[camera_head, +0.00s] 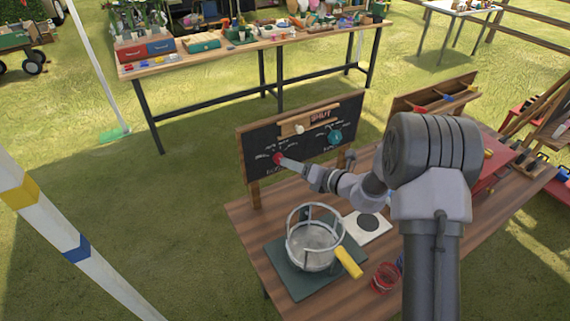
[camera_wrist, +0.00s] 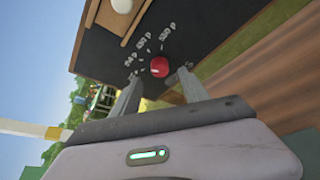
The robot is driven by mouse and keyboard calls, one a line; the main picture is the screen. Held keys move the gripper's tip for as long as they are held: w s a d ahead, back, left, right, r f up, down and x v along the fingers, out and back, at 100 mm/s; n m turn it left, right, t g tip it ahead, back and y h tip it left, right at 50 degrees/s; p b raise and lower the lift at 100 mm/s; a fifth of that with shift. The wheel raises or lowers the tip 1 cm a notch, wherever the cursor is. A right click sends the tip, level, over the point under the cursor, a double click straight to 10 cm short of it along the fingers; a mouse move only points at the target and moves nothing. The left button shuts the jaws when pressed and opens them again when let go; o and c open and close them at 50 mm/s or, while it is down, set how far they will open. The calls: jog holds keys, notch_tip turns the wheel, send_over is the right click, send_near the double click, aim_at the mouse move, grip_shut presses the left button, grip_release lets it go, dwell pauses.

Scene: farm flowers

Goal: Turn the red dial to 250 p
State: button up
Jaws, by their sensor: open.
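The red dial (camera_head: 278,158) is on the left part of a black board (camera_head: 262,135) that stands upright at the back of the wooden table. In the wrist view the red dial (camera_wrist: 160,67) is round, with several price labels ending in "p" in an arc beside it. The labels are small and tilted, and I cannot tell which one the dial points at. My gripper (camera_wrist: 158,82) is open, its two fingers on either side of the dial. It also shows in the head view at the dial (camera_head: 284,161). I cannot tell whether the fingers touch it.
A teal dial (camera_head: 335,137) and a wooden slider strip with a white knob (camera_head: 300,129) and a "SHUT" sign share the board. A red cup (camera_head: 384,278) is near the front.

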aim_at(279, 159)
jog(key=x, duration=0.5)
jog(key=shift+b, duration=0.3)
grip_shut()
